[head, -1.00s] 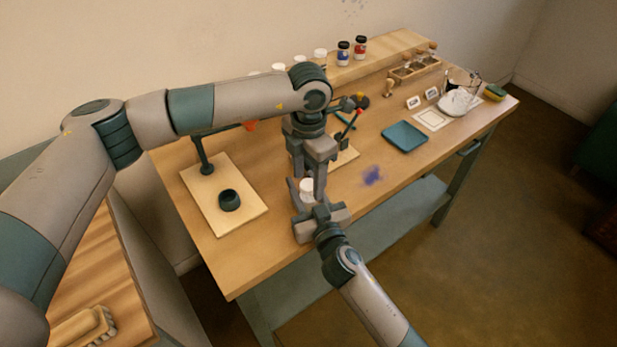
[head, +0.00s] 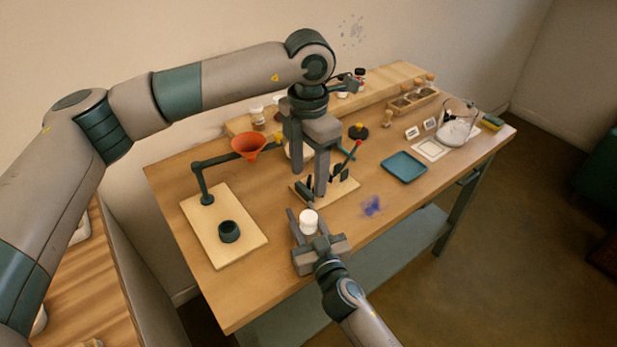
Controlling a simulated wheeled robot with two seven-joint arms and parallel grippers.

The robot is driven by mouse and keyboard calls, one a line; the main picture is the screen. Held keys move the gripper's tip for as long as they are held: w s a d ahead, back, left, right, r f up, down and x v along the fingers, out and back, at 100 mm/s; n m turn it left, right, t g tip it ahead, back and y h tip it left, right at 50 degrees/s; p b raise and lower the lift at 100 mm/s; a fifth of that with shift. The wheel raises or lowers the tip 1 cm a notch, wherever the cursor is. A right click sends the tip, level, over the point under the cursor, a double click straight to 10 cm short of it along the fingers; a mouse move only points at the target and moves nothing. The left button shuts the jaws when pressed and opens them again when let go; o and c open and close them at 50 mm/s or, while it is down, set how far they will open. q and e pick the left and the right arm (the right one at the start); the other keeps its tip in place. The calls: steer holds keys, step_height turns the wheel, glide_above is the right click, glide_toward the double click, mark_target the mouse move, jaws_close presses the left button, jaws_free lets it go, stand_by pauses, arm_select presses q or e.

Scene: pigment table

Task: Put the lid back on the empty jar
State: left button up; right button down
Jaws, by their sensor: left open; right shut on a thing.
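A small jar with a white top (head: 308,221) is held upright in my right gripper (head: 306,224), near the front edge of the table. The white top looks like a lid sitting on it; the jar body below is mostly hidden by the fingers, so I cannot see inside. My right gripper is shut on this jar. My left gripper (head: 309,178) points down, open, with its fingers apart and nothing seen between them. It is above and behind the jar, clear of it.
An orange funnel (head: 249,146) hangs from a stand on a wooden board (head: 246,238) with a dark cup (head: 229,232). A small board with a red-tipped lever (head: 351,157) stands behind my grippers. A blue tray (head: 404,167) and blue powder (head: 372,206) lie right.

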steer(key=c, duration=1.1)
jaws_free()
steer(key=b+v, duration=0.4)
steer(key=v, duration=1.3)
steer(key=shift+s, duration=0.15)
steer(key=shift+d, duration=0.1)
